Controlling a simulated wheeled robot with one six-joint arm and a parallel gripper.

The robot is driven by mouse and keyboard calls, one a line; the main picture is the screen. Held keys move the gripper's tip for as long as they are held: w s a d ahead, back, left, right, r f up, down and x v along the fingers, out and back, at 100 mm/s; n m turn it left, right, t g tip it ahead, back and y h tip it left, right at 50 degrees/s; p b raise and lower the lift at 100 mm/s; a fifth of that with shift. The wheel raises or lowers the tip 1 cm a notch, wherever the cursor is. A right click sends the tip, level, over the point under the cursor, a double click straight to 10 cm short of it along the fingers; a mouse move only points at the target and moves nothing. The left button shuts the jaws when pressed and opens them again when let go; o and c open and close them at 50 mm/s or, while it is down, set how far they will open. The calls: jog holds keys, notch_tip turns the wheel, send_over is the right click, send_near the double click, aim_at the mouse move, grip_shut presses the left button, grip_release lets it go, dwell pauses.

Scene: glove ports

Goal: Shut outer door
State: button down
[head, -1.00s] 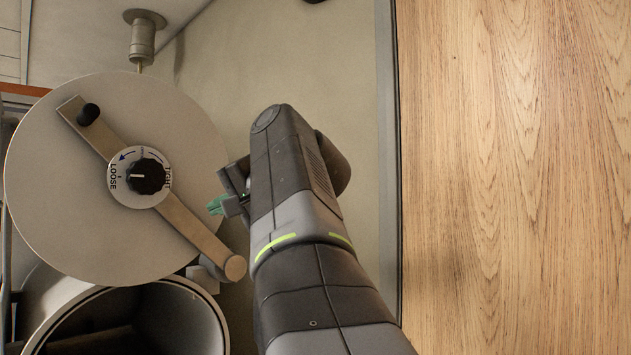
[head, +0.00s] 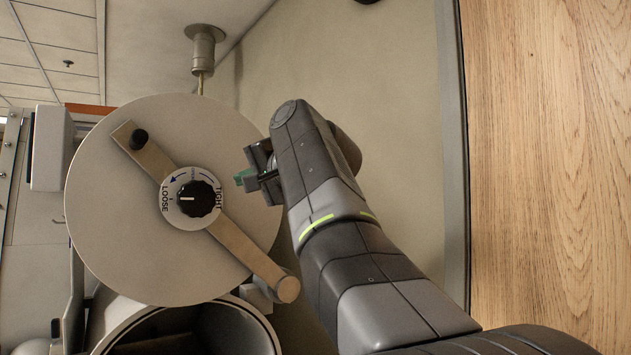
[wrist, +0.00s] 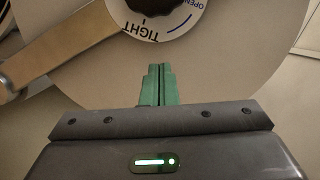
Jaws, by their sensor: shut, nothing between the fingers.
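The outer door (head: 115,229) is a round grey disc that stands swung up above the round port opening (head: 190,335) in the head view. A flat bar (head: 240,250) crosses it, with a black peg at its upper end and a pivot block at its lower right end. A black knob (head: 196,199) with a LOOSE/TIGHT dial sits at its centre. My gripper (head: 242,178) is shut and empty, its green fingertips at the disc's right edge. In the wrist view the fingertips (wrist: 155,85) overlap the disc (wrist: 100,85), below the dial (wrist: 160,12); contact cannot be told.
A grey panel (head: 370,60) stands behind my arm, with a wooden surface (head: 550,150) to the right. A metal fitting (head: 203,50) hangs above the disc. A white box (head: 50,148) and other equipment stand at the left.

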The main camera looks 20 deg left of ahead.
aim_at(227, 188)
jog(key=s+a+f, duration=0.2)
jog(key=shift+s+a, duration=0.3)
jog(key=shift+r, duration=0.1)
dwell(0.3)
